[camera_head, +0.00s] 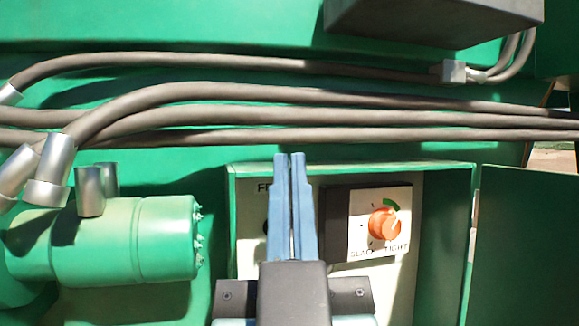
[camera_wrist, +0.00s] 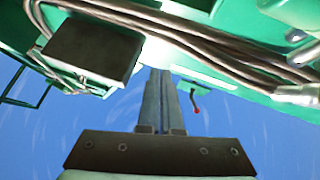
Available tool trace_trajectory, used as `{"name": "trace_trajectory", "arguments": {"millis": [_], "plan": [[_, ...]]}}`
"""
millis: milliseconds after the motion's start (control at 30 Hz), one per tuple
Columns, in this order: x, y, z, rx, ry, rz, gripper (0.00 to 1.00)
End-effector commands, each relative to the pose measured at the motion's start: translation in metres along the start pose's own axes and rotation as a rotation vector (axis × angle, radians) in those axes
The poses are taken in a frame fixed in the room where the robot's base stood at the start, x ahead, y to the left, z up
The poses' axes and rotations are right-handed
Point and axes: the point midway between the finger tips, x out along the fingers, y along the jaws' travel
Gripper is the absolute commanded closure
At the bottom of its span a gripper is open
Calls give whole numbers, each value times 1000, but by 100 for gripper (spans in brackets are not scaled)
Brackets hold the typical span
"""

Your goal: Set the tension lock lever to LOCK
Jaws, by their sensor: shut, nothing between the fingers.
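My gripper (camera_head: 289,158) points up in front of the open control box (camera_head: 344,169) in the head view, its two blue fingers together and empty. The fingers cover part of a cream panel (camera_head: 248,250) with lettering that starts with "F". A dark part beside the fingers, below that lettering, is mostly hidden; I cannot tell if it is the tension lock lever or how it is set. In the wrist view, my gripper (camera_wrist: 157,73) is shut, and a dark, red-tipped rod (camera_wrist: 194,99) shows to its right; I cannot tell what it belongs to.
An orange dial (camera_head: 384,222) marked SLACK and TIGHT sits right of my fingers. The box's green door (camera_head: 525,245) stands open at the right. Thick grey hoses (camera_head: 300,105) run above the box. A green cylinder (camera_head: 150,240) is at the left, a dark box (camera_head: 430,18) overhead.

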Motion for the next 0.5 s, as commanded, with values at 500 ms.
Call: {"name": "trace_trajectory", "arguments": {"millis": [500], "plan": [[68, 7, 17, 9, -275, -44, 100]]}}
